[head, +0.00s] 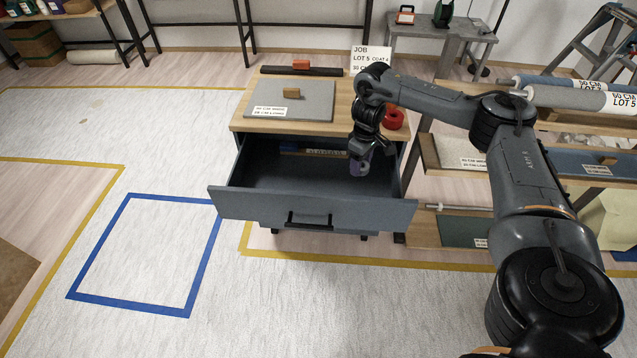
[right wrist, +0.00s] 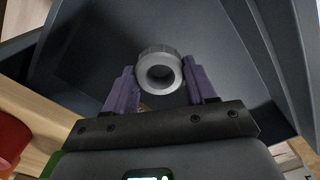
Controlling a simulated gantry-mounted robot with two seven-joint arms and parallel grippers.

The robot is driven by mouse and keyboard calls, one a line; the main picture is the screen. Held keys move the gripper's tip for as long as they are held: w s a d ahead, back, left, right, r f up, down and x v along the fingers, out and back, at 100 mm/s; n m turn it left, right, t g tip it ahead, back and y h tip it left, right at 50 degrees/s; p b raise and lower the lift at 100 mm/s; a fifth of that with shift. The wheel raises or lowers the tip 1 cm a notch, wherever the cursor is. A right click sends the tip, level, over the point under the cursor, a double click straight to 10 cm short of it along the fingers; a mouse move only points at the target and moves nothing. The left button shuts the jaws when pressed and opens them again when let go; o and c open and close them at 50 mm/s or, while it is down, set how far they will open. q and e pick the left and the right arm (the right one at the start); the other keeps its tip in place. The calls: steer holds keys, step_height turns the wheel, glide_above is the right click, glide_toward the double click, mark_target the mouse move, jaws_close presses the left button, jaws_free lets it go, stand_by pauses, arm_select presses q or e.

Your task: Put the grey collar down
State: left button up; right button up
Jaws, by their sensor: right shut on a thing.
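The grey collar (right wrist: 159,73) is a round ring with a ribbed rim and a dark hole. It sits between the purple fingers of my right gripper (right wrist: 160,88) in the right wrist view, which is shut on it. In the head view my right gripper (head: 359,166) hangs over the right part of the open drawer (head: 270,206). The collar is too small or hidden to make out there. The drawer floor looks mostly bare, with a yellowish labelled strip (head: 312,152) at its back. My left gripper is not in view.
The cabinet top (head: 245,118) holds a grey board (head: 290,100) with a wooden block, a red ring (head: 392,119) and a job card (head: 369,58). A shelf rack with rolls (head: 570,97) stands at right. A blue taped square (head: 150,200) on the floor at left is empty.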

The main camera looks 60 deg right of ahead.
steer(key=b, duration=0.5)
glide_above(324, 189)
step_height(324, 189, down, 7)
steer(key=shift+r, duration=0.1)
step_height(324, 189, down, 4)
steer(key=b, duration=0.4)
steer(key=o, duration=1.1)
steer(key=shift+o, duration=0.3)
